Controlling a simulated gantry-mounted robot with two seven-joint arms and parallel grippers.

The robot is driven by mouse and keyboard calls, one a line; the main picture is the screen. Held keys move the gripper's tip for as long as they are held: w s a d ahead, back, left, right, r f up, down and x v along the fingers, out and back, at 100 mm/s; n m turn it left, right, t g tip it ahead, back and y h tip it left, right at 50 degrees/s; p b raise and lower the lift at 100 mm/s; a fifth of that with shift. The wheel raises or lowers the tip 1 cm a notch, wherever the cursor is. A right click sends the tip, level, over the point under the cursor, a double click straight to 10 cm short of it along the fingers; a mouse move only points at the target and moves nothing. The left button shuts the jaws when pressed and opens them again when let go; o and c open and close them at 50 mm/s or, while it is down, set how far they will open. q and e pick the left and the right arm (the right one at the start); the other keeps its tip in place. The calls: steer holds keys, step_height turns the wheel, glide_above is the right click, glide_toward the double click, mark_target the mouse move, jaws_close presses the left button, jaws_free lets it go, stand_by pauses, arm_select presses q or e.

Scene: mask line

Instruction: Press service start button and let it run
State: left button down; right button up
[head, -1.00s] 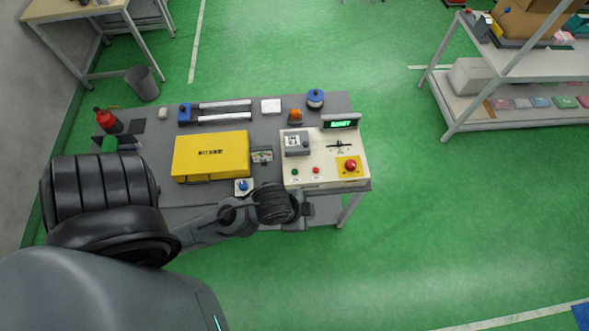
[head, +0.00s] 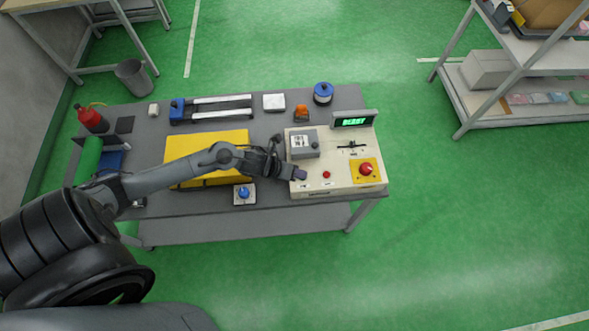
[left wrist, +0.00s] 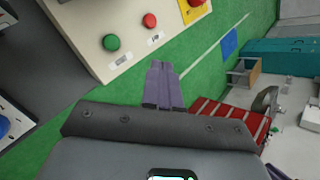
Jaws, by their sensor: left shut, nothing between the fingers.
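A cream control panel (head: 340,181) stands at the table's right end. Its green button (left wrist: 111,42) and small red button (left wrist: 149,20) show in the left wrist view; the red one also shows in the head view (head: 326,175). My left gripper (head: 299,174) is shut and empty over the panel's front left corner, hiding the green button in the head view. In the left wrist view its purple-grey fingertips (left wrist: 158,66) appear beside the green button with a gap in the picture; height is unclear. A display (head: 354,121) shows green text, apparently READY. My right gripper is out of view.
A large red knob on a yellow plate (head: 366,169) sits at the panel's right. A grey box (head: 304,143) stands on the panel. A yellow case (head: 205,143) lies under my left forearm, and a blue-knobbed box (head: 244,193) is in front.

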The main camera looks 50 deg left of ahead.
arm_select(q)
steer(key=shift+m+t, duration=0.3)
steer(key=w+a, duration=0.1)
steer(key=w+a+r+b, duration=0.1)
steer(key=w, duration=0.1)
steer(key=shift+w+a, duration=0.2)
steer(key=shift+a, duration=0.1)
steer(key=shift+f+b, duration=0.1)
steer(key=shift+b, duration=0.2)
step_height(320, 180, down, 9)
steer(key=b, duration=0.7)
steer(key=shift+r, duration=0.2)
stand_by(0.8)
steer(key=shift+f, duration=0.1)
stand_by(0.5)
steer(key=shift+f+b, duration=0.3)
steer(key=shift+b, duration=0.1)
